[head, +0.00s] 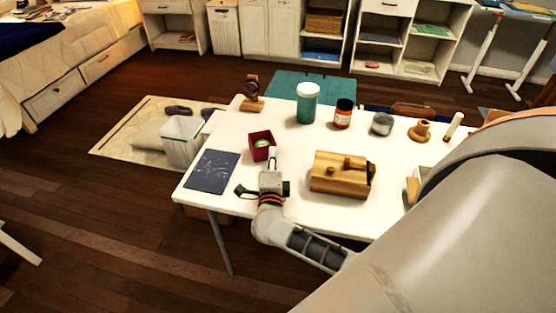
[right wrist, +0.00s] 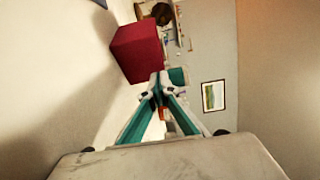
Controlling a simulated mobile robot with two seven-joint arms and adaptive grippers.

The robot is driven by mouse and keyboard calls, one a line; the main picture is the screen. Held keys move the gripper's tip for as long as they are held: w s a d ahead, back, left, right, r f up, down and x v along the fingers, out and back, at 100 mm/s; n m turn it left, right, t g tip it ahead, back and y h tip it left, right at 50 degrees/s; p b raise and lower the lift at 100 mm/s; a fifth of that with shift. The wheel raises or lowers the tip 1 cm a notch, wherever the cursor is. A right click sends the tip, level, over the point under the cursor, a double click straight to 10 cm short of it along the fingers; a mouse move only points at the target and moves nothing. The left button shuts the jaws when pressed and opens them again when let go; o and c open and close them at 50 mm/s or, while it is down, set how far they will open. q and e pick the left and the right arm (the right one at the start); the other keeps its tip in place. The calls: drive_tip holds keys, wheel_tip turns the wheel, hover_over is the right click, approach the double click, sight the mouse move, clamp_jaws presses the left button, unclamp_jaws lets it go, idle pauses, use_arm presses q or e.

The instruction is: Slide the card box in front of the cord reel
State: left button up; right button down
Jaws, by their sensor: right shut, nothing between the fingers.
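A wooden spool-like piece (head: 420,131) stands at the right back. A brown wooden piece with a round part (head: 251,92) stands behind the box. I cannot tell which is the cord reel.
A dark patterned sheet (head: 212,171) lies left of the box, a wooden box (head: 340,175) right of my gripper. Table between box and back-left wooden piece looks clear.

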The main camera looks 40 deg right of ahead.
use_arm(q)
drive_tip(key=shift+s+f, duration=0.1)
drive_tip(key=shift+f, duration=0.05)
use_arm(e)
drive_tip(key=shift+w, duration=0.25)
drive_tip(key=w+b, duration=0.1)
drive_tip(key=w, duration=0.3)
drive_tip(key=w+a+b, duration=0.1)
drive_tip(key=w, duration=0.4)
drive_tip(key=w+a+b, duration=0.1)
drive_tip(key=w, duration=0.3)
drive_tip(key=shift+w+f, duration=0.2)
drive_tip(key=shift+f, duration=0.05)
drive_tip(key=shift+w+r, duration=0.2)
drive_tip(key=shift+w, duration=0.1)
use_arm(q)
drive_tip(key=shift+w+a+f, duration=0.2)
drive_tip(key=shift+w+f, duration=0.05)
drive_tip(key=shift+f, duration=0.15)
drive_tip(key=shift+w+a+f, duration=0.2)
drive_tip(key=shift+f, duration=0.2)
use_arm(e)
drive_tip(key=shift+s, duration=0.1)
